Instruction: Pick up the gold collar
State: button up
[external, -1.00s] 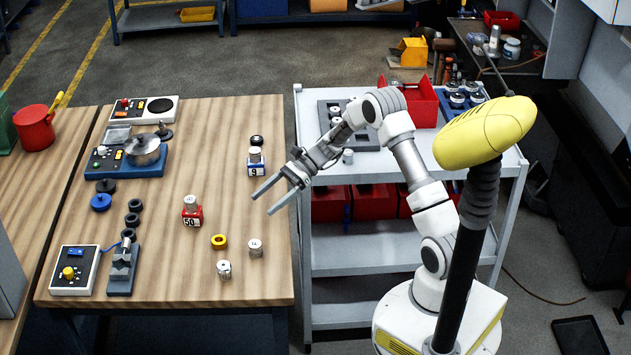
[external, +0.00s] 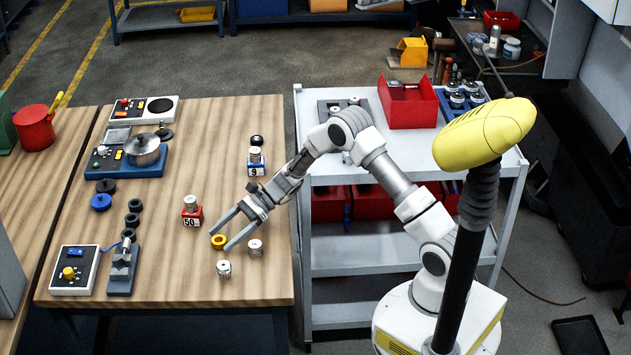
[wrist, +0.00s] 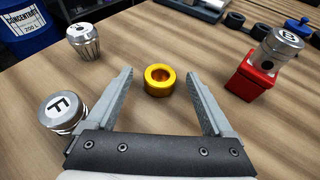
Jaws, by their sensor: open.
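The gold collar (external: 219,241) is a short ring lying flat on the wooden table, with its hole facing up. In the wrist view the gold collar (wrist: 160,80) is centred between and slightly beyond the fingertips of my gripper (wrist: 158,78). My gripper (external: 219,241) is open and empty, its two fingers pointing down toward the table on either side of the collar's line. In the external view one fingertip is close to the collar. I cannot tell the exact height of the fingers above the table.
A red block with a silver cylinder (wrist: 250,75) stands to the right. Bare wood lies around the collar.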

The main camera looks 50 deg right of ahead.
jog(key=shift+w+a+f, duration=0.1)
jog(key=shift+a+f, duration=0.05)
jog(key=shift+a, duration=0.2)
jog(key=shift+c, duration=0.2)
grip_shut()
